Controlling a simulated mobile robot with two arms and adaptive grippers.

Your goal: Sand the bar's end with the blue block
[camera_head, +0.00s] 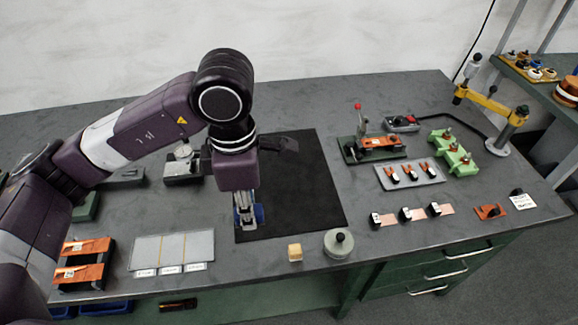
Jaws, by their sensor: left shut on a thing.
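My left gripper (246,222) points down over the left part of the black mat (300,190). It is shut on the blue block (259,214), and only part of the block shows beside the fingers. The block is low over the mat; I cannot tell whether it touches anything. The bar cannot be made out for sure. Copper-coloured pieces with black and white ends (414,214) lie in a row to the right of the mat. My right gripper is not in view.
A small yellowish block (295,252) and a round knobbed weight (339,243) stand near the front edge. A green fixture (372,148), a grey tray of pliers (409,173) and a yellow arm (490,103) stand to the right. Orange pieces (84,247) lie front left. The mat's right half is clear.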

